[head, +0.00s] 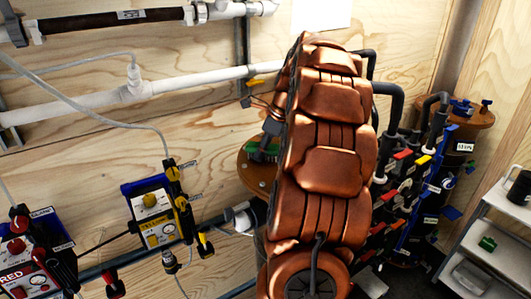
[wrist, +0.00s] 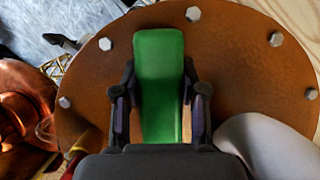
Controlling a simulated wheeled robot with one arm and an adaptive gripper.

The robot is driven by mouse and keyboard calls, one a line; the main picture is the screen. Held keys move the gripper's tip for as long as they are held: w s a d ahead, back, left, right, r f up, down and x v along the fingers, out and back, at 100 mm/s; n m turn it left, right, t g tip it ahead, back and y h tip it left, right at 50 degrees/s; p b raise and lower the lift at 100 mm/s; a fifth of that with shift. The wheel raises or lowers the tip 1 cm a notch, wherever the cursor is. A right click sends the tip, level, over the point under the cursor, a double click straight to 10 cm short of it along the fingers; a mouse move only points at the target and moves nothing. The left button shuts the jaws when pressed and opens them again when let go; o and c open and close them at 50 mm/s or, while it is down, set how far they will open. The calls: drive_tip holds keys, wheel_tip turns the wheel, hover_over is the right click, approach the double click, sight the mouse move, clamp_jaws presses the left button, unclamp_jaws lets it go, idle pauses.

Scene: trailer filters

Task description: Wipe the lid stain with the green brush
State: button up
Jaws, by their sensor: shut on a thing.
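My gripper (wrist: 158,92) is shut on the green brush (wrist: 160,60), with one dark finger on each side of it. The brush lies over a round brown lid (wrist: 235,60) with silver bolts around its rim. I cannot tell whether the brush touches the lid. In the head view the green brush (head: 262,147) shows partly behind my copper-coloured arm, above the left part of the lid (head: 250,176). No stain can be made out; the brush, gripper and arm hide much of the lid.
White pipes (head: 120,92) run along the plywood wall. Yellow (head: 157,215) and red (head: 35,265) control boxes stand at left. A second brown lid (head: 470,112) tops a tank behind a rack of coloured valves (head: 405,195). A grey shelf cart (head: 500,230) is at right.

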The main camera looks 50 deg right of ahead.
sight(255, 142)
drive_tip(key=shift+w+d, duration=0.2)
drive_tip(key=shift+w, duration=0.45)
drive_tip(key=shift+w+d, duration=0.25)
drive_tip(key=shift+w, duration=0.45)
drive_tip(key=shift+w+d, duration=0.2)
drive_tip(key=shift+w, duration=0.45)
drive_tip(key=shift+r, duration=3)
drive_tip(key=shift+r, duration=0.15)
wheel_tip(255, 142, up, 3)
drive_tip(key=shift+f, duration=0.2)
drive_tip(key=shift+a, duration=0.1)
